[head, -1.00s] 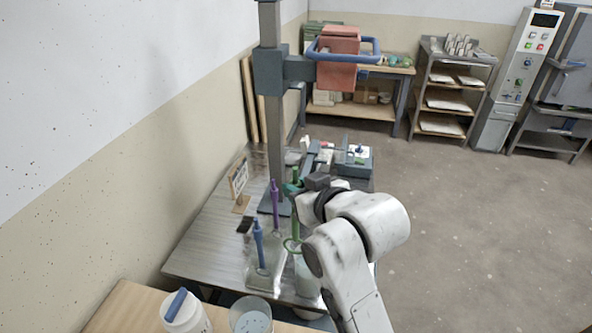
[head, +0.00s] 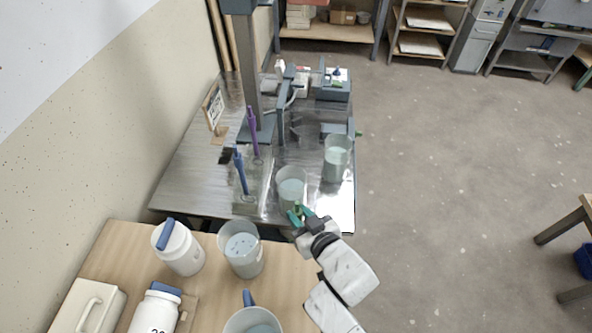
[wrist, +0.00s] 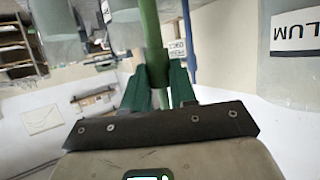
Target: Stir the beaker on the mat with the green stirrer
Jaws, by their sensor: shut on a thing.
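My gripper (head: 300,212) is shut on the green stirrer (wrist: 150,30), whose shaft runs between the green fingers in the wrist view. In the head view the gripper is at the near edge of the metal table, just in front of a clear beaker (head: 291,188) of pale liquid. A second beaker (head: 337,160) stands farther back on the right. Two more beakers, one at the back (head: 242,252) and one at the front (head: 252,322), stand on the wooden table. I cannot clearly tell which beaker is on a mat. The stirrer's lower end is hidden.
A blue stirrer (head: 241,175) and a purple stirrer (head: 252,130) stand upright on the metal table (head: 190,185). White jars (head: 180,252) stand on the wooden table (head: 115,250). A grey post (head: 248,70) rises behind. The floor at right is open.

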